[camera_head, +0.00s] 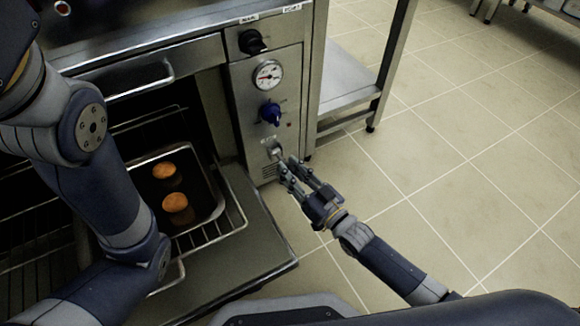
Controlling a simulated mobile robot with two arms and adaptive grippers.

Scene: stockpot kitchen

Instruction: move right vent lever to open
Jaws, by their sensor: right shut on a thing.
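The vent lever (275,150) is a small metal lever low on the right side of the oven's steel control panel (244,110), above a slotted grille. My right gripper (287,167) reaches it from the lower right, with its fingertips shut on the lever's end. The fingers partly hide the lever, so its exact setting cannot be read. My left arm (100,180) comes in from the left across the open oven front. Its gripper is out of view.
Above the lever are a blue knob (270,113), a round gauge (268,74) and a black knob (252,41). The oven door (250,240) hangs open at the left, with a tray (211,184) holding two brown buns on a rack. Tiled floor (440,150) is clear at right.

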